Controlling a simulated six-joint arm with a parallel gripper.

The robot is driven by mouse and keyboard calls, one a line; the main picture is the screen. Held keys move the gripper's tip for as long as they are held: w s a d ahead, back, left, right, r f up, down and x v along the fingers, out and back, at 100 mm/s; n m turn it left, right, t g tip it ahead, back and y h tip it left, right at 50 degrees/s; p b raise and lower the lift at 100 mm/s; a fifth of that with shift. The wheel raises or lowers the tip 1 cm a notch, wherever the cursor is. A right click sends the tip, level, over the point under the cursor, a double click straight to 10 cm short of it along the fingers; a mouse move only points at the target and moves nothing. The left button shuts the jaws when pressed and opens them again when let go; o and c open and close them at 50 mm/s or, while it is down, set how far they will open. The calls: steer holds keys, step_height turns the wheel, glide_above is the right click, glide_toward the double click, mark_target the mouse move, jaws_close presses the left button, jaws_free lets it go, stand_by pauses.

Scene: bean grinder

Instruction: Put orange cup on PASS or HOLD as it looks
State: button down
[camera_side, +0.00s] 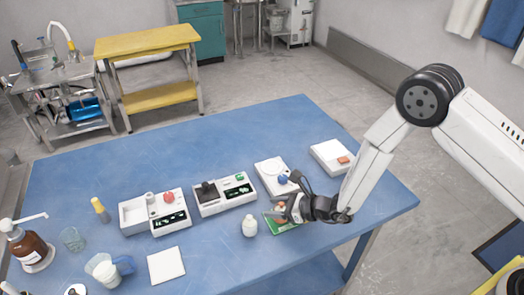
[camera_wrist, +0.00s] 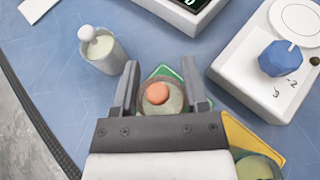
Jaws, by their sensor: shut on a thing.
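The orange cup (camera_wrist: 158,95) shows as a small round cup with an orange round top, between the two fingers of my gripper (camera_wrist: 160,82) in the wrist view. The gripper is shut on it. The cup is over or on a green pad (camera_wrist: 163,71); whether it touches the pad I cannot tell. A yellow pad (camera_wrist: 240,138) lies to the lower right, partly behind my gripper, with another cup (camera_wrist: 257,167) on it. In the side view my gripper (camera_side: 286,211) is low over the green pad (camera_side: 281,227). No pad wording is readable.
A small white bottle (camera_side: 249,226) stands left of the green pad. A white device with a blue knob (camera_wrist: 281,58) stands close on the right in the wrist view. More white devices (camera_side: 225,194) line the blue table (camera_side: 205,265).

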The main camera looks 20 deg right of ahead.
steer(key=shift+c, duration=0.5)
jaws_free()
steer(key=shift+d+r, duration=0.1)
steer(key=shift+r, duration=0.05)
steer(key=shift+v, duration=6)
